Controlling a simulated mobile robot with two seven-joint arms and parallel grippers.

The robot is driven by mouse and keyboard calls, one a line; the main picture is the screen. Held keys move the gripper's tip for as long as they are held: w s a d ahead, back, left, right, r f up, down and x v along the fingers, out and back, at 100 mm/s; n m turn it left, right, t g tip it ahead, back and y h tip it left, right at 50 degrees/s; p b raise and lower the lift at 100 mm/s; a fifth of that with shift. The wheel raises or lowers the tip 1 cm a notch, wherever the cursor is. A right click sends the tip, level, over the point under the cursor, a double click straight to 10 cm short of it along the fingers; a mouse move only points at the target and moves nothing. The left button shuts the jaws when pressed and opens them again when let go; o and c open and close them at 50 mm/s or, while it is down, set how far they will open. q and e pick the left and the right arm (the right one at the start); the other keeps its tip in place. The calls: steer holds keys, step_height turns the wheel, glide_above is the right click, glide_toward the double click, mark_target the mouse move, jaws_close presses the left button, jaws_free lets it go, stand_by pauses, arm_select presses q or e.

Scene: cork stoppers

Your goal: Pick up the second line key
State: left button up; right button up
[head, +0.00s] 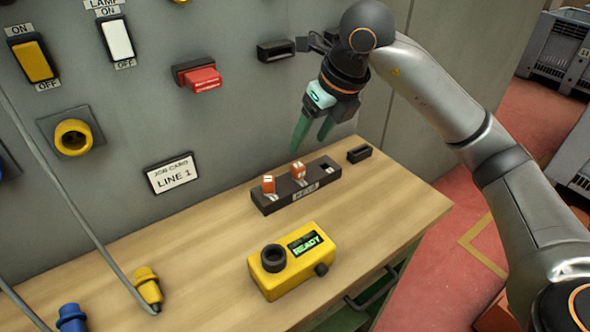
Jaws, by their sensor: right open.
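A dark key rack (293,198) lies on the wooden workbench against the grey panel. Two orange keys stand upright in it: the left key (268,184) and the middle key (298,170). The rack's right-hand place shows no key. The marks on the keys are too small to read surely. My right gripper (308,146) is open and empty, with its green fingers pointing down above the rack and the middle key, apart from both. My left gripper is not in view.
A yellow box (290,268) with a READY display stands in front of the rack. A small black block (359,154) lies right of it. A LINE 1 job card (172,173) and a red part in a dark holder (204,79) are on the panel. The bench's right front is clear.

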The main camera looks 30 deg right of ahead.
steer(key=d, duration=0.2)
glide_toward(298, 165)
step_height(298, 165, down, 3)
steer(key=shift+h, duration=0.4)
steer(key=shift+w+a+x, duration=0.15)
steer(key=shift+x, duration=0.85)
steer(key=shift+w+a+x, duration=0.1)
steer(key=shift+x, duration=0.9)
steer(key=shift+w+a+x, duration=0.15)
steer(key=shift+x, duration=0.85)
steer(key=shift+r, duration=0.15)
steer(key=shift+c, duration=0.3)
jaws_close()
